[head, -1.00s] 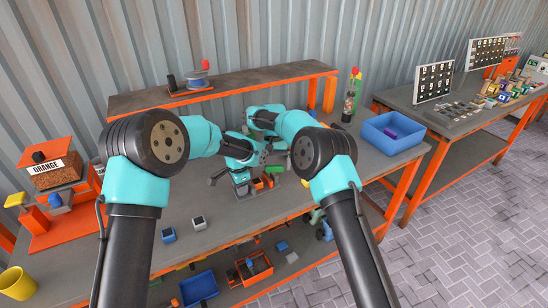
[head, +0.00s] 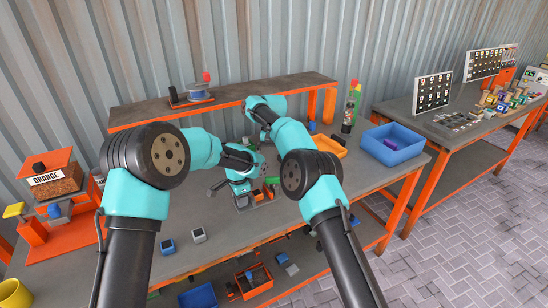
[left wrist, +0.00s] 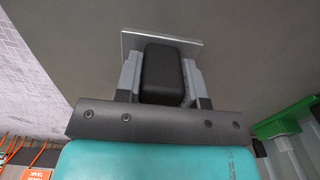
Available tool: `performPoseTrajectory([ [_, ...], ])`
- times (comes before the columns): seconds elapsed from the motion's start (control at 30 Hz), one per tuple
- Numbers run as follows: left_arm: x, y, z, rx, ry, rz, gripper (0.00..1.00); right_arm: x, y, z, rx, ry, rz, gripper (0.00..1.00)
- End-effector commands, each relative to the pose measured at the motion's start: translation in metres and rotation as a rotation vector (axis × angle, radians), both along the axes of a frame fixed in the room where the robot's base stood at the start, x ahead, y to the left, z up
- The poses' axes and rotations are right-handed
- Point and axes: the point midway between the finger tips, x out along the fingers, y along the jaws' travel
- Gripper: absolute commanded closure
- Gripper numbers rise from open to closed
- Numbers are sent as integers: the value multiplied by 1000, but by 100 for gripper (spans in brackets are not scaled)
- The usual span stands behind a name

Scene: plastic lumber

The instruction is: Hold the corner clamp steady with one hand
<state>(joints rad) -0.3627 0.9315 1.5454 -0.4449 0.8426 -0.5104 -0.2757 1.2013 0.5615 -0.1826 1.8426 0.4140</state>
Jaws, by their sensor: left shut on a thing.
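My left gripper (head: 243,199) points down at the middle of the bench, below its teal wrist. In the left wrist view its two grey fingers (left wrist: 161,78) are shut on a black block-shaped part (left wrist: 163,66), which I take to be part of the corner clamp. A flat grey plate (left wrist: 136,45) shows just beyond that part. In the head view grey and orange pieces (head: 263,196) sit beside the left gripper; the clamp's outline is too small to make out there. My right arm bends over the bench, and its gripper is hidden.
A green piece (head: 272,181) is right of the left gripper. A blue bin (head: 408,154) and an orange-yellow tray (head: 329,145) stand to the right. Two small blocks, one blue (head: 168,247) and one grey (head: 199,235), lie near the front edge. A raised shelf (head: 235,93) runs behind.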

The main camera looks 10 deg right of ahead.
Motion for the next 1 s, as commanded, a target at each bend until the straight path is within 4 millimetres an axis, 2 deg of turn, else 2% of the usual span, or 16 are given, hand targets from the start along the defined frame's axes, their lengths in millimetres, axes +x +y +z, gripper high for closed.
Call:
performPoseTrajectory([
  [0.27, 0, 0, 0, 0, 0, 0, 100, 0, 0, 0, 0, 0, 0, 0],
  [0.3, 0, 0, 0, 0, 0, 0, 60, 0, 0, 0, 0, 0, 0, 0],
  [0.57, 0, 0, 0, 0, 0, 0, 35, 0, 0, 0, 0, 0, 0, 0],
  [0.83, 0, 0, 1, 0, 0, 0, 34, 0, 0, 0, 0, 0, 0, 0],
  [1.0, 0, 0, 12, 0, -1, 0, 34, 0, 0, 0, 0, 0, 0, 0],
])
